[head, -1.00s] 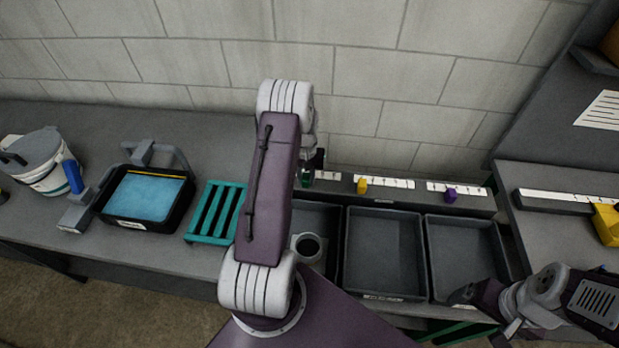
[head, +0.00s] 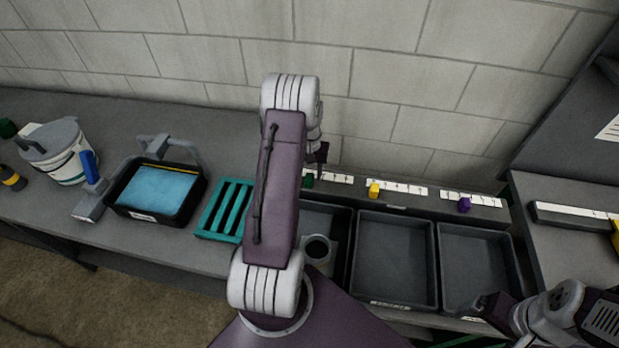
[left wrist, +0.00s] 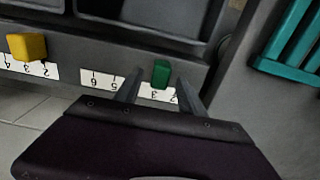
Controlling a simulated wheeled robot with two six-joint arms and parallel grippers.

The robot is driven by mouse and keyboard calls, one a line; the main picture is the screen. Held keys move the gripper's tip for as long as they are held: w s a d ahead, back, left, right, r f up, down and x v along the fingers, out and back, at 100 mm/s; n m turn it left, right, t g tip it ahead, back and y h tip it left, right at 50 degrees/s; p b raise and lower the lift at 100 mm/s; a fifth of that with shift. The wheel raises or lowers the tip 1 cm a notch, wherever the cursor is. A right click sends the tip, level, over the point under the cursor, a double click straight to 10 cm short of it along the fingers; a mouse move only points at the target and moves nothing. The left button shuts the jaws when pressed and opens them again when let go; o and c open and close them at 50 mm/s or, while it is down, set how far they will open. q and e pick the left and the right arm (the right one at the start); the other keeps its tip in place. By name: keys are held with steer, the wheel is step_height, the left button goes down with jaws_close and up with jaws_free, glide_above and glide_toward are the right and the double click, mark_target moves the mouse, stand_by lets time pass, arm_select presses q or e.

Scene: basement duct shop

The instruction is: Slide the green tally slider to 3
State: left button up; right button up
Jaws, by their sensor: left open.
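The green tally slider (head: 308,181) is a small block on the leftmost scale of the grey rail, partly hidden by my left arm in the head view. In the left wrist view the green slider (left wrist: 161,73) stands at about the 3, between the 2 and the 5; the 4 is covered by a finger. My left gripper (left wrist: 157,92) is open, one finger on each side of the slider with a visible gap to both. In the head view the left gripper (head: 319,160) is over the rail. My right gripper (head: 490,306) is at the lower right; its fingers are unclear.
A yellow slider (head: 374,190) and a purple slider (head: 464,205) sit on the scales to the right. Grey bins (head: 393,299) stand in front of the rail. A teal rack (head: 207,224), a black tray (head: 118,205) and a white bucket (head: 66,168) stand left. The block wall is behind.

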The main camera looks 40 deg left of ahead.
mark_target(310, 177)
arm_select(q)
step_height(310, 177, up, 6)
steer(key=shift+r+b, duration=0.2)
steer(key=shift+b, duration=0.1)
steer(key=shift+d, duration=0.15)
steer(key=d+r+m+t, duration=0.1)
steer(key=d+r+m, duration=0.15)
steer(key=d, duration=0.55)
steer(key=d+r+m, duration=0.2)
steer(key=d+r, duration=0.2)
steer(key=d, duration=0.5)
steer(key=s+d+f, duration=0.2)
steer(key=s+d, duration=0.1)
steer(key=s, duration=0.3)
steer(key=s+d+f+m, duration=0.1)
steer(key=s+d, duration=0.2)
steer(key=s, duration=0.4)
steer(key=shift+s+f, duration=0.3)
steer(key=shift+f, duration=0.1)
steer(key=shift+a, duration=0.15)
